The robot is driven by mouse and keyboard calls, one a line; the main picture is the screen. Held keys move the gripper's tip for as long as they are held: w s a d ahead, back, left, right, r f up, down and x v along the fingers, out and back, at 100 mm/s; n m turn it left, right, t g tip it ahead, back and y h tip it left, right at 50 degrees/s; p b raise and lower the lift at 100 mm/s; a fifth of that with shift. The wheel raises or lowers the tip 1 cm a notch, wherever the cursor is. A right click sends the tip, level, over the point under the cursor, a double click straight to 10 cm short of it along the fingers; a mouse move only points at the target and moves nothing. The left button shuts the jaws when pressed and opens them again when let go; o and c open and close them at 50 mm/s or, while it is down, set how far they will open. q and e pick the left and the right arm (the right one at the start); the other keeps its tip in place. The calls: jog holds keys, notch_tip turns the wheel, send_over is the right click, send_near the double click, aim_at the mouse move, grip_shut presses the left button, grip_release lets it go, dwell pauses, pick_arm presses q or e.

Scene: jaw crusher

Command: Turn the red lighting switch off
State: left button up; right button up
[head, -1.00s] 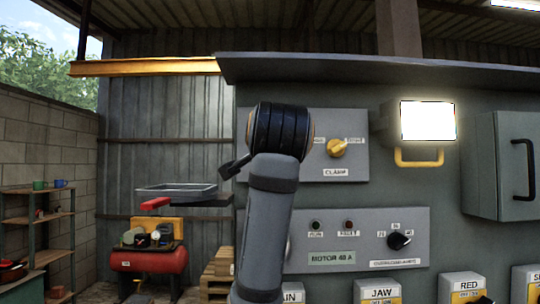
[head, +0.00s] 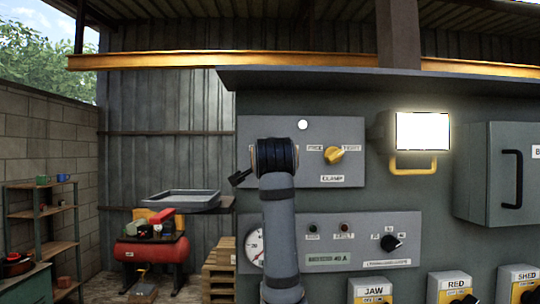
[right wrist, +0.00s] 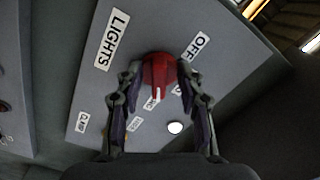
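The red lighting switch (right wrist: 158,75) is a round knob on a grey panel (right wrist: 222,50) in the right wrist view, beside a LIGHTS label (right wrist: 112,40). Its white mark points down in the picture, away from the OFF label (right wrist: 193,46) at its upper right. My right gripper (right wrist: 159,72) is open, with one finger on each side of the knob. Whether the fingers touch it I cannot tell. The head view does not show this switch, and my left gripper is not in view.
A white round lamp (right wrist: 175,127) is on the switch panel. In the head view one of my arms stands before the CLAMP panel with a yellow knob (head: 334,155). A lit floodlight (head: 422,132) and a grey cabinet (head: 490,175) are at the right.

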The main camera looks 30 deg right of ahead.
jog(key=shift+d+f, duration=0.1)
jog(key=shift+c, duration=1)
jog(key=shift+w, duration=0.15)
jog(key=c, duration=0.5)
jog(key=shift+f, duration=0.1)
grip_shut()
pick_arm(q)
jog(key=shift+w+a+f, duration=0.1)
jog(key=shift+w+a, duration=0.05)
pick_arm(e)
jog(key=shift+n, duration=0.3)
pick_arm(q)
jog(key=shift+f+b, duration=1.55)
jog(key=shift+b, duration=0.05)
pick_arm(e)
jog(key=shift+s+d+f+n, duration=0.1)
jog(key=shift+d+n, duration=0.1)
jog(key=shift+n, duration=3.65)
jog(key=shift+s+d+r+n, duration=0.1)
jog(key=shift+d+n, duration=0.05)
jog(key=shift+n, duration=3.65)
jog(key=shift+s+d+f+n, duration=0.1)
jog(key=shift+d+n, duration=0.1)
jog(key=shift+n, duration=3.95)
